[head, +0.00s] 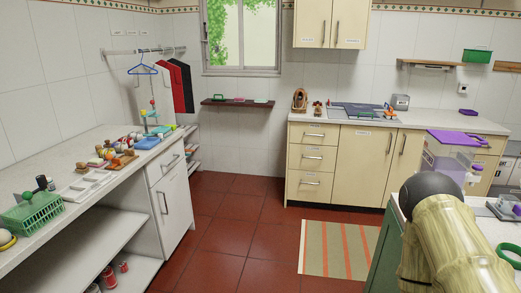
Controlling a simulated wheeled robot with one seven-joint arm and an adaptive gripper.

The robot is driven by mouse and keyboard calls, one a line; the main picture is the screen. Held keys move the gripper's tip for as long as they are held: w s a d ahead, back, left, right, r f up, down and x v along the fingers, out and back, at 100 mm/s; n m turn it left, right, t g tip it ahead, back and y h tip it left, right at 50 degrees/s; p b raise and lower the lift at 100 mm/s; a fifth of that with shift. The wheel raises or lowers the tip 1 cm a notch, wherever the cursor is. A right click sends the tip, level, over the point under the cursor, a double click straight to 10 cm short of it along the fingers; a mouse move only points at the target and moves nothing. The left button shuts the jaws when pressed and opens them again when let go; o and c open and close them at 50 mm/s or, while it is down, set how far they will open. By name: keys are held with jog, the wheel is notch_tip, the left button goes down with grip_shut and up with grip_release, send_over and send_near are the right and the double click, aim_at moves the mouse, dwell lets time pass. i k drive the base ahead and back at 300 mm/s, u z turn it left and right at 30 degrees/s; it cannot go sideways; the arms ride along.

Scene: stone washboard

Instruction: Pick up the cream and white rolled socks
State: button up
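I cannot make out the cream and white rolled socks for certain. A cluster of small rounded items (108,152), some pale and some orange or red, sits on the left counter (62,165); they are too small to tell apart. My gripper is not in view. A thick, bamboo-patterned shape with a dark rounded end fills the lower right of the head view and hides part of the surface there.
A green basket (32,213) and a pale divided tray (88,184) stand on the left counter. Cream cabinets (345,165) line the back wall. A purple-lidded container (450,150) is at right. Red floor (225,235) is open around a striped mat (338,248).

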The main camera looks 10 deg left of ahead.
aim_at(119, 147)
jog(key=u, duration=0.6)
jog(key=i, duration=1.4)
jog(key=u, duration=1)
